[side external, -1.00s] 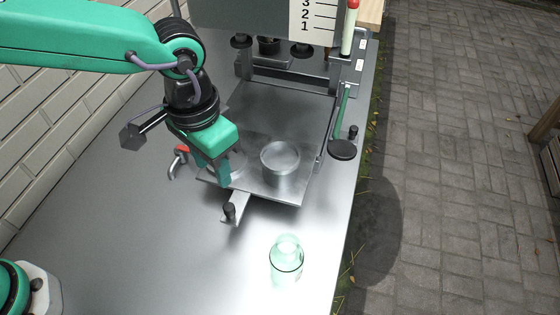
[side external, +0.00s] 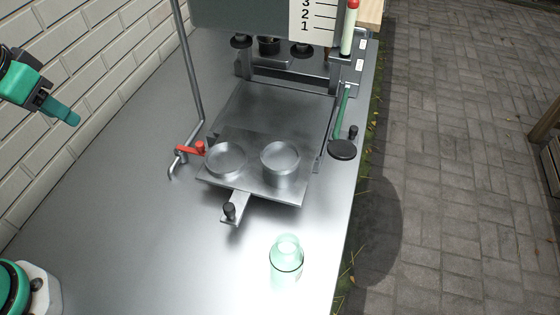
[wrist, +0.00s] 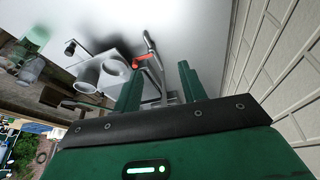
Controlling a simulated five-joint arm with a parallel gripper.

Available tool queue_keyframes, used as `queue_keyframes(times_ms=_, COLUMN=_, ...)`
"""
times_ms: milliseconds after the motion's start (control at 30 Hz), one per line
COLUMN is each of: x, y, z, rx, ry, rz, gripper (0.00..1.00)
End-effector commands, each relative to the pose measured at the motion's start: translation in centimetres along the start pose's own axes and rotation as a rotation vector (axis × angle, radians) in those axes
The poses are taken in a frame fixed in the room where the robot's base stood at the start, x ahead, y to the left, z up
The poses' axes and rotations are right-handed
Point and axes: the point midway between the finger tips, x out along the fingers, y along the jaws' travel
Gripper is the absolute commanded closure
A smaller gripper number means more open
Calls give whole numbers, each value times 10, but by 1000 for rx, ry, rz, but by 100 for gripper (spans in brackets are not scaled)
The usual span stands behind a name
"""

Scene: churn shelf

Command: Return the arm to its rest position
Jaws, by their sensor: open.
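My gripper (side external: 70,118) is at the far left of the side view, raised beside the white brick wall and well away from the metal tray. In the wrist view its two green fingers (wrist: 160,88) stand apart with nothing between them. Most of my arm is outside the side view.
Two metal cups (side external: 226,158) (side external: 280,163) stand on a metal tray (side external: 262,192) with a black-knobbed handle. A red-handled tap (side external: 190,149) is left of it. A clear green bottle (side external: 287,262) stands in front. The steel counter (side external: 130,215) is bare at left.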

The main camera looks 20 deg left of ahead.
Motion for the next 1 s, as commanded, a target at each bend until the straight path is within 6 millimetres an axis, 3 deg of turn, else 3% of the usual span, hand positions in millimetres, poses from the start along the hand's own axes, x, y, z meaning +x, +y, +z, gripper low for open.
queue_keyframes(times_ms=200, x=-11, y=-36, z=30, rx=-66, ry=81, rz=-45, gripper=59)
queue_keyframes(times_ms=400, x=-14, y=-52, z=50, rx=-98, ry=126, rz=-77, gripper=59)
queue_keyframes(times_ms=1000, x=-14, y=-56, z=55, rx=-106, ry=137, rz=-86, gripper=59)
